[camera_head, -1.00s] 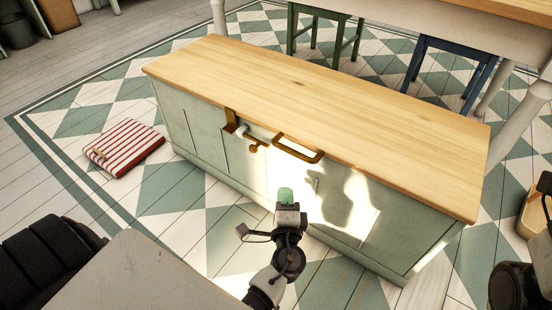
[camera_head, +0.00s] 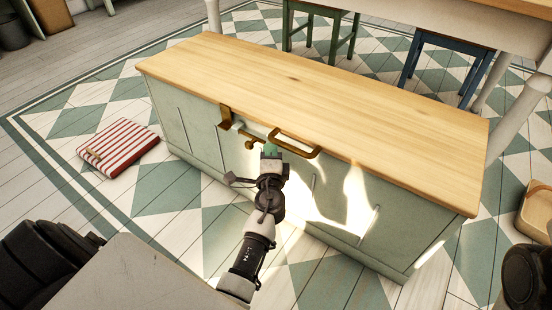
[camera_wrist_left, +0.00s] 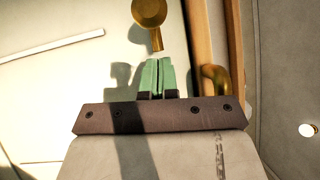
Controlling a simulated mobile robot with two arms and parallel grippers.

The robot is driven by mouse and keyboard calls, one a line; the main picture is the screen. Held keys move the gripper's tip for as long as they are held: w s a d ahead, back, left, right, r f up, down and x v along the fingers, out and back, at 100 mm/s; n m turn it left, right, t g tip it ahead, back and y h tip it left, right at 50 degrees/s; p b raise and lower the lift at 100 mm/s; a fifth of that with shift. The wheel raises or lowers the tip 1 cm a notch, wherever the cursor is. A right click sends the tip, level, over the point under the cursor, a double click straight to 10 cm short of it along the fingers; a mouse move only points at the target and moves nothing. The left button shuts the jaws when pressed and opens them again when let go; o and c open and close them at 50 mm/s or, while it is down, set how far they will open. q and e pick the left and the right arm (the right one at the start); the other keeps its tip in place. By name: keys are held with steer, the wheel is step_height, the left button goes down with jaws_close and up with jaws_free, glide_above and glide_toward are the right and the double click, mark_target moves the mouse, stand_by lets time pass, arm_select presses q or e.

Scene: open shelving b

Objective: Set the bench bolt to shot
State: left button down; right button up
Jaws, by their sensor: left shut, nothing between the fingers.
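The bench (camera_head: 330,95) has a pale wooden top and a grey-green front. On its front, near the top edge, is the brass bolt with its knob (camera_head: 249,144). A brass bracket (camera_head: 225,115) sits at the top edge to the left of the knob. My left gripper (camera_head: 270,150), with green fingertips, is just right of the knob and partly covers the hardware there. In the left wrist view the shut, empty fingertips (camera_wrist_left: 155,78) point at the brass knob (camera_wrist_left: 149,12), with its stem close beyond them. I cannot tell whether they touch.
A brass bar handle (camera_head: 305,152) sticks out from the bench front right of the gripper; it also shows in the wrist view (camera_wrist_left: 214,80). A red-striped cushion (camera_head: 118,147) lies on the floor at left. Green and blue stools (camera_head: 448,57) stand behind the bench.

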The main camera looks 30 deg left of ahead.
mark_target(254, 145)
arm_select(q)
steer(key=shift+a, duration=0.1)
steer(key=a, duration=0.5)
steer(key=shift+w, duration=0.2)
stand_by(0.4)
